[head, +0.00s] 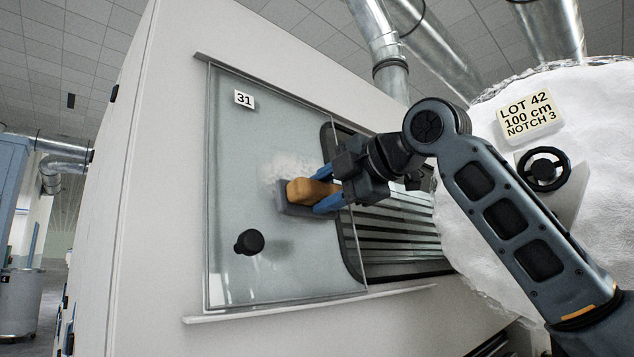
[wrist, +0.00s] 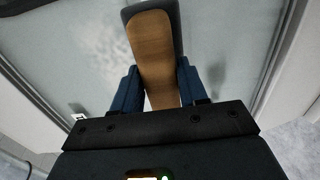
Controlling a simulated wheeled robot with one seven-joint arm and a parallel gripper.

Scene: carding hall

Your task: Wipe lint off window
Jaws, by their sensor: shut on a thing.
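The window (head: 235,150) is a tall sliding glass pane on a pale machine wall, with a 31 label (head: 244,98) and a round black knob (head: 249,242). A whitish patch of lint (head: 292,165) shows on the glass just above the wiper. My gripper (head: 328,196) is shut on a wooden-handled wiper (head: 311,191) with a grey pad, held at the glass. Whether the pad touches cannot be told. In the wrist view the wooden handle (wrist: 155,60) sits between the blue fingers (wrist: 152,90), and a faint cloudy patch (wrist: 112,50) shows at its left.
A dark slatted opening (head: 400,235) lies right of the glass, partly behind its edge. A large white fibre roll (head: 585,110) with a LOT 42 tag (head: 527,115) and a black handwheel (head: 545,169) stands at right. A ledge (head: 310,304) runs below the window.

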